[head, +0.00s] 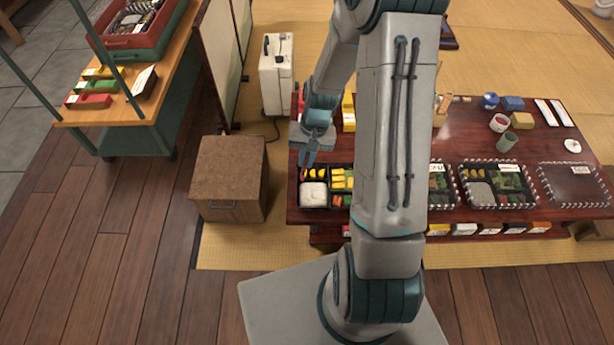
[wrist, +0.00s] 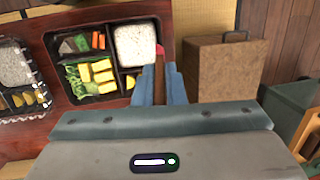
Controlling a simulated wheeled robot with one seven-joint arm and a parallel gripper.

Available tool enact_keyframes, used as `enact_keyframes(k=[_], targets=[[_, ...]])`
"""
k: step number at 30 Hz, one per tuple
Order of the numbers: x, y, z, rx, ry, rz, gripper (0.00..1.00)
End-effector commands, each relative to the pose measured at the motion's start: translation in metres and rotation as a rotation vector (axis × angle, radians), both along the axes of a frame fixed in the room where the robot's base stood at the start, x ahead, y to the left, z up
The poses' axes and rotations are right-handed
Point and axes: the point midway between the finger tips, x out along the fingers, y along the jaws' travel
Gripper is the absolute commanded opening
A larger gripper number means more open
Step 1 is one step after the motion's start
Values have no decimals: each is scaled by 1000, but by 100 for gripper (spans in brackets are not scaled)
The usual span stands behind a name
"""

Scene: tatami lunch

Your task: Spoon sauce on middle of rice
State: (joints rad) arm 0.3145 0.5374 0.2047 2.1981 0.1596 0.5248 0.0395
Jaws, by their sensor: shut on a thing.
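A white block of rice (head: 313,194) fills one compartment of a dark bento box at the left end of the low table. The rice (wrist: 135,44) is also in the wrist view, just beyond my fingertips. My gripper (head: 310,158) hangs above the box's far side. In the wrist view my gripper (wrist: 160,70) is shut on a thin brown handle, which looks like the spoon (wrist: 159,86). A small red patch shows past the fingertips at the rice's right edge; I cannot tell whether it is sauce. The spoon's bowl is not clear.
The box's other compartments hold yellow pieces (wrist: 97,73), greens and orange pieces. More bento boxes (head: 498,186) stand right along the table (head: 450,143). My arm hides the table's middle in the head view.

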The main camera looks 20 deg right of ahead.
Motion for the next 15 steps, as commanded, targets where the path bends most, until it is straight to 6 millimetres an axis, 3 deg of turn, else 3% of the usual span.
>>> enact_keyframes(k=[1,3,15], targets=[[-1,-1,-14,-1,-8,-12,0],[-3,-1,-17,-2,-15,-25,0],[-6,-1,-27,-2,-26,-47,0]])
